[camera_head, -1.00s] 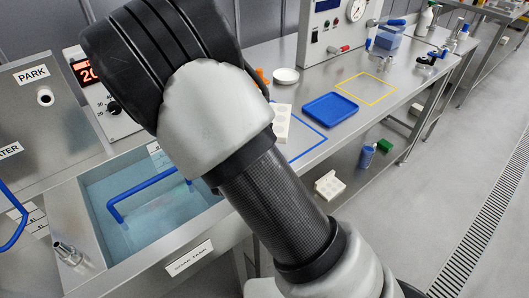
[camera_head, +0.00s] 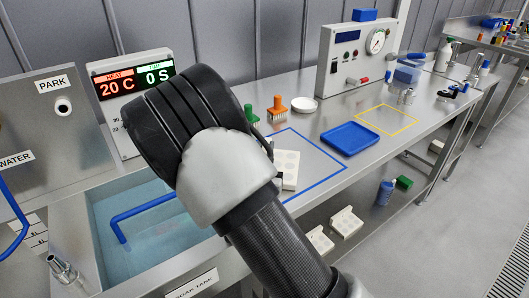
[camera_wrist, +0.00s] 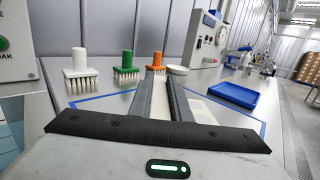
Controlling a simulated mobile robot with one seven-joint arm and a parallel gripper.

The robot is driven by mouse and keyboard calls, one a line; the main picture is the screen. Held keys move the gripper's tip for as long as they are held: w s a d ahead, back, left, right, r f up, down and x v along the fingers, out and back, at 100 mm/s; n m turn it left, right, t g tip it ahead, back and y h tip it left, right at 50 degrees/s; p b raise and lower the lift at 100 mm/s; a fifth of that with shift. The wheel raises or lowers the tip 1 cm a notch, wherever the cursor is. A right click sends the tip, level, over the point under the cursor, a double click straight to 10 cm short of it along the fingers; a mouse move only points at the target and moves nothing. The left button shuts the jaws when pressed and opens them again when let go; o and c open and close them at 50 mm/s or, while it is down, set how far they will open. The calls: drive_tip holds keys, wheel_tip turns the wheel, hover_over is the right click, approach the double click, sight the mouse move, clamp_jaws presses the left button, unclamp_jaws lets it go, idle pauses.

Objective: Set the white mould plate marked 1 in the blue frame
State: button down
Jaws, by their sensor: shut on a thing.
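A white mould plate (camera_head: 291,170) with round wells shows in the head view just right of my wrist, over the left part of the blue frame (camera_head: 345,173). Part of it is hidden by my arm, and no number is readable. In the wrist view my gripper (camera_wrist: 163,82) has its two dark fingers close together, shut on the plate. A pale strip of the plate (camera_wrist: 208,112) shows beside the right finger. The blue frame's line (camera_wrist: 100,98) runs behind and around the fingers. I cannot tell whether the plate touches the bench.
A blue tray (camera_head: 350,139) stands just beyond the frame, with a yellow frame (camera_head: 387,119) farther right. Green (camera_wrist: 125,67) and orange (camera_wrist: 155,60) brushes, a white brush (camera_wrist: 80,70) and a white dish (camera_head: 304,104) stand behind. A water tank (camera_head: 150,230) is at left. White plates (camera_head: 346,223) lie below.

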drive_tip(key=shift+r, duration=0.15)
drive_tip(key=c, duration=1.6)
unclamp_jaws()
drive_tip(key=shift+f, duration=0.2)
drive_tip(key=shift+c, duration=0.2)
